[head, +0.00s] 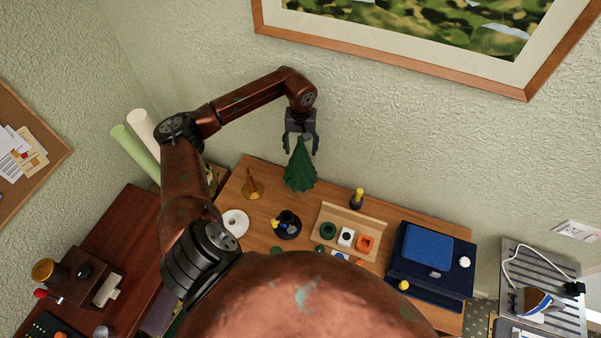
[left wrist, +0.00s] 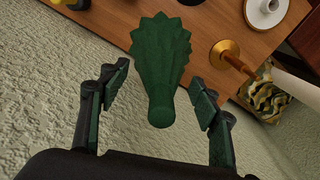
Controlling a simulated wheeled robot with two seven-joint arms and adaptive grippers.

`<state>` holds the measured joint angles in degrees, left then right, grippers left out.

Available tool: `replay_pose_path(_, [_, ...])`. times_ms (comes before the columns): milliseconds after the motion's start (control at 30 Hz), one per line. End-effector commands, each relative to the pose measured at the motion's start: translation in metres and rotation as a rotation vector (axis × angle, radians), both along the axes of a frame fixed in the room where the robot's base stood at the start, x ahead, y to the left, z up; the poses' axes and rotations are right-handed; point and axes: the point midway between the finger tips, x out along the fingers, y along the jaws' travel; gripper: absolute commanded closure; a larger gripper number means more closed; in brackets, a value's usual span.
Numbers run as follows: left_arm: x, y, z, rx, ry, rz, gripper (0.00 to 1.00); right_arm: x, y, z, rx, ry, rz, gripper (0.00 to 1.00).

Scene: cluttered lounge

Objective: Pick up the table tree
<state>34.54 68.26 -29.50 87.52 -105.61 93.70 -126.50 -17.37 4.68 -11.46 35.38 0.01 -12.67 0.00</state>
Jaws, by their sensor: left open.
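The table tree (head: 300,168) is a small dark green cone-shaped tree near the back edge of the wooden table, close to the wall. My left gripper (head: 301,146) is open above it in the head view, with its fingers near the tree's tip. In the left wrist view the tree (left wrist: 160,65) shows between the open fingers of the left gripper (left wrist: 158,112), its tip toward the palm. I cannot tell whether either finger touches it. My right gripper is not in view.
On the table (head: 232,195) near the tree are a brass-coloured stand (head: 252,188), a white ring-shaped item (head: 235,223), a black dish (head: 288,226), a yellow-topped bottle (head: 356,198) and a wooden tray (head: 374,224). The wall (head: 370,130) is close behind.

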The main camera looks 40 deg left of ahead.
Motion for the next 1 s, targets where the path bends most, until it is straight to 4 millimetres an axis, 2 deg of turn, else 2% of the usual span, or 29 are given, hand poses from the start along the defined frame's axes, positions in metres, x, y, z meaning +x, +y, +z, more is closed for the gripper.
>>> replay_pose_path(100, [-0.0003, 0.0005, -0.0038, 0.001, -0.001, 0.001, 0.43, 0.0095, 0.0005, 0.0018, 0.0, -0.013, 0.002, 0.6])
replay_pose_path(267, [-0.0005, 0.0009, -0.0039, 0.001, -0.001, 0.002, 0.43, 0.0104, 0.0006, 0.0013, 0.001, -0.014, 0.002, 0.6])
replay_pose_path(1000, [-0.001, 0.0012, -0.0036, 0.0, 0.0, 0.002, 0.94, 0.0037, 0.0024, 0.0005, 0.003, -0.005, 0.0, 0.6])
